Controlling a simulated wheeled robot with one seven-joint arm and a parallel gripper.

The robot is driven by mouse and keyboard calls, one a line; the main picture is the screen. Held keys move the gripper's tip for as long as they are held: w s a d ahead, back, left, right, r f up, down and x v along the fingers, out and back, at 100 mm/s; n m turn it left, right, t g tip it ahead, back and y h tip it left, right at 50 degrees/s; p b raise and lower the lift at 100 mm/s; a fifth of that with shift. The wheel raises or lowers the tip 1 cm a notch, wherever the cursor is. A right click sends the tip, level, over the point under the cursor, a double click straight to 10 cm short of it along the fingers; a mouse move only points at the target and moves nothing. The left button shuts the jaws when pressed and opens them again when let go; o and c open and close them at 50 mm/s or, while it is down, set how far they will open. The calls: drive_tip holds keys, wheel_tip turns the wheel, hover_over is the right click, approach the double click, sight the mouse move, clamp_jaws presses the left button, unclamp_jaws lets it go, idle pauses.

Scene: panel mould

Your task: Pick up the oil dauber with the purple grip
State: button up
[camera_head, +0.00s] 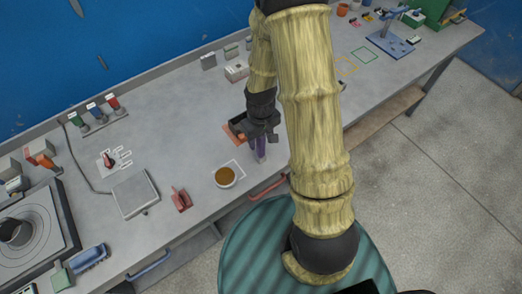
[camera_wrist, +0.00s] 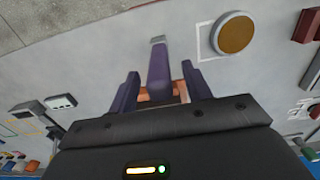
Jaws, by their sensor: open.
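The oil dauber with the purple grip (camera_head: 260,148) stands out below my gripper in the head view, close to the front part of the bench. In the wrist view its purple grip (camera_wrist: 159,66) lies between my two dark fingers, with a grey-green end at the top. My gripper (camera_wrist: 158,88) is open, with one finger on each side of the grip and visible gaps between. In the head view my gripper (camera_head: 262,135) is over the dauber and hides part of it. An orange patch (camera_wrist: 150,97) shows beneath the dauber, between the fingers.
A bowl of brown contents (camera_head: 225,177) stands just left of the dauber; it also shows in the wrist view (camera_wrist: 234,35). A red clamp-like object (camera_head: 181,199) and a grey plate (camera_head: 135,193) are further left. Small boxes (camera_head: 236,71) stand behind. Bare bench (camera_head: 170,120) lies to the left.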

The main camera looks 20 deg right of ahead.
drive_tip(key=shift+f, duration=0.5)
drive_tip(key=c, duration=1.1)
